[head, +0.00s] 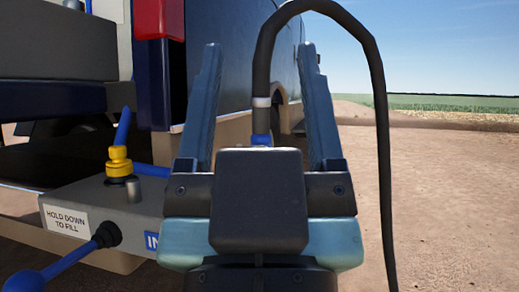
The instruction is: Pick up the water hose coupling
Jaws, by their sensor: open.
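A black hose (264,70) rises between my fingers, arches over and drops on the right past the bottom edge. A pale ring (261,102) and a blue collar (261,139) are at its lower left end, which looks like the water hose coupling. The part below the collar is hidden behind my gripper's body. My gripper (260,46) is open, one finger on each side of the hose, with gaps visible on both sides. Whether the hose is between the fingers in depth or beyond them, I cannot tell.
A grey box (75,205) labelled "HOLD DOWN TO FILL" stands at left with a yellow fitting (119,162) on top, and a blue-handled lever (65,264) at its front. A dark blue vehicle (230,45) stands behind. Bare dirt ground (450,215) is open at right.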

